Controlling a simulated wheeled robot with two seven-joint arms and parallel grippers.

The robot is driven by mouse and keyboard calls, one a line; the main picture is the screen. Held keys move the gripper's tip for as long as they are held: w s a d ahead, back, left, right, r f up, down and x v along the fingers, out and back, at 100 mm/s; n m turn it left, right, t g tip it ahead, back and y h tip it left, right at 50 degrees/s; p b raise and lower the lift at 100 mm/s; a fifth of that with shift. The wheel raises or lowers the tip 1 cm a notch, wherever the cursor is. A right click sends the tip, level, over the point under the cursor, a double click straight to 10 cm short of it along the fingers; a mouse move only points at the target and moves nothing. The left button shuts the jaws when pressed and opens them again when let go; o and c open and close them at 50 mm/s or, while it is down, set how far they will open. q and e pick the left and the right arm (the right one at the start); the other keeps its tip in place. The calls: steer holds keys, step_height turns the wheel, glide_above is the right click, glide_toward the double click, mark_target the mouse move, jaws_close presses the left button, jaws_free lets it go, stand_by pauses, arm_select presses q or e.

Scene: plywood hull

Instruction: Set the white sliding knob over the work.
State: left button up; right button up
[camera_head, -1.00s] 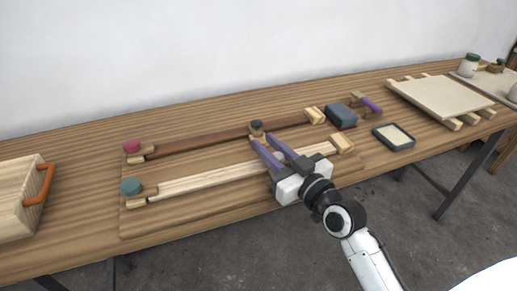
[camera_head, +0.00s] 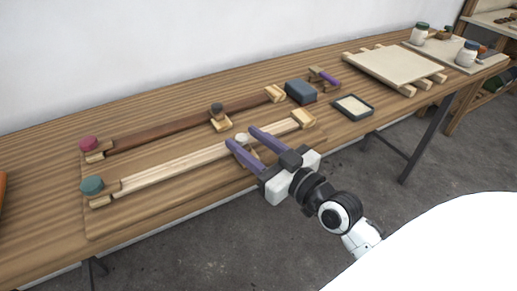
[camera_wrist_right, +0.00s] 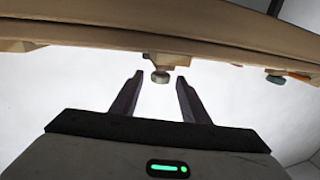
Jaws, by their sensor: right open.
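The white sliding knob (camera_head: 241,138) sits on the pale wooden rail (camera_head: 180,171), toward that rail's right part. My right gripper (camera_head: 242,139) is open, with its two purple fingers reaching from the front to either side of the knob. In the right wrist view a small rounded knob (camera_wrist_right: 160,77) under a wooden block shows between the open fingertips, apart from both. Whether the fingers touch the knob in the head view cannot be told. My left gripper is not in view. Which thing is the work is not clear.
Behind lies a dark brown rail (camera_head: 165,130) with a dark knob (camera_head: 217,109). A pink knob (camera_head: 88,144) and a teal knob (camera_head: 92,184) stand at the left ends. A blue block (camera_head: 301,92), a small tray (camera_head: 367,110) and a slatted board (camera_head: 395,66) are to the right.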

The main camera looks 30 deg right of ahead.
mark_target(246, 140)
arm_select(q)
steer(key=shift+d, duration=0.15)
arm_select(e)
steer(key=shift+s+d, duration=0.15)
steer(key=shift+s, duration=0.9)
steer(key=shift+s+d, duration=0.1)
steer(key=shift+s, duration=0.9)
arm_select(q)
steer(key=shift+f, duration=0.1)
